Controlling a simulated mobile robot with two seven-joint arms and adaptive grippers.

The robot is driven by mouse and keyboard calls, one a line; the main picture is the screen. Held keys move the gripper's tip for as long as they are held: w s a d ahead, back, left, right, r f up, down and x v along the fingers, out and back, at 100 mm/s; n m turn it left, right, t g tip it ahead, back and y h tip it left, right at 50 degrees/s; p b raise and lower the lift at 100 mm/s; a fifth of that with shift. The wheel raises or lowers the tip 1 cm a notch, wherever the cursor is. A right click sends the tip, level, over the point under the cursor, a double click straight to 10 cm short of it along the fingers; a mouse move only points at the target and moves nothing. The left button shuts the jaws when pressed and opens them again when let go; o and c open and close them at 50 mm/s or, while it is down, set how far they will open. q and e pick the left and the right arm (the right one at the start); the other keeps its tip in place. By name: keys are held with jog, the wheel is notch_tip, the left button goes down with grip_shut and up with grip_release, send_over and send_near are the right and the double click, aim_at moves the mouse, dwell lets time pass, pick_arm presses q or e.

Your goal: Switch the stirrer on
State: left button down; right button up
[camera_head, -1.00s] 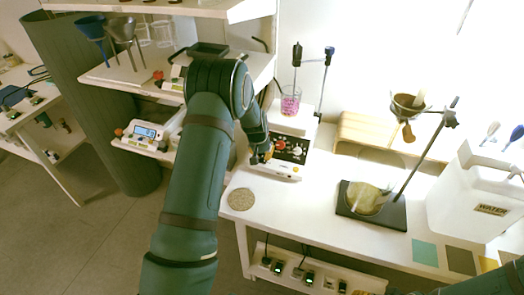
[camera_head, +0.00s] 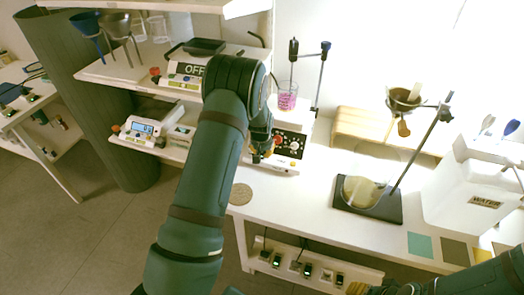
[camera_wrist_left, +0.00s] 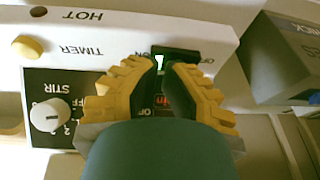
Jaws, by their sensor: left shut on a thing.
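The stirrer (camera_head: 293,143) stands on the white bench, with a dark knob panel on its front and a beaker of pink liquid (camera_head: 287,101) on top. In the left wrist view its front is upside down, with a white STIR knob (camera_wrist_left: 48,116), a yellow button (camera_wrist_left: 27,47) and a black switch (camera_wrist_left: 186,53) marked ON and OFF. My left gripper (camera_head: 260,157) is at the stirrer's left front. In the left wrist view its yellow-padded fingers (camera_wrist_left: 168,66) are shut at the switch and partly hide it. My right gripper (camera_head: 364,289) shows only partly at the bottom edge.
A grey box (camera_wrist_left: 285,65) stands close beside the stirrer in the left wrist view. A stand with a dish on a black base (camera_head: 376,211) and a water container (camera_head: 470,190) are to the right. Shelves with instruments (camera_head: 146,129) are on the left.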

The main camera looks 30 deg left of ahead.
pick_arm(q)
jog(key=shift+s+f, duration=0.2)
jog(key=shift+f, duration=0.1)
jog(key=shift+s+a+b, duration=0.25)
jog(key=shift+a+b, duration=0.05)
jog(key=shift+a, duration=0.55)
jog(key=shift+r, duration=0.1)
jog(key=shift+a+r+p, duration=0.1)
jog(key=shift+r+p, duration=0.25)
jog(key=shift+r, duration=0.05)
jog(key=r+p, duration=0.1)
jog(key=r, duration=0.1)
jog(key=d+r+p, duration=0.1)
jog(key=r, duration=0.2)
jog(key=shift+w, duration=0.1)
jog(key=d+p+v, duration=0.1)
jog(key=v, duration=0.7)
jog(key=shift+r+p, duration=0.2)
jog(key=shift+p, duration=0.1)
jog(key=shift+w+d, duration=0.1)
jog(key=shift+d, duration=0.05)
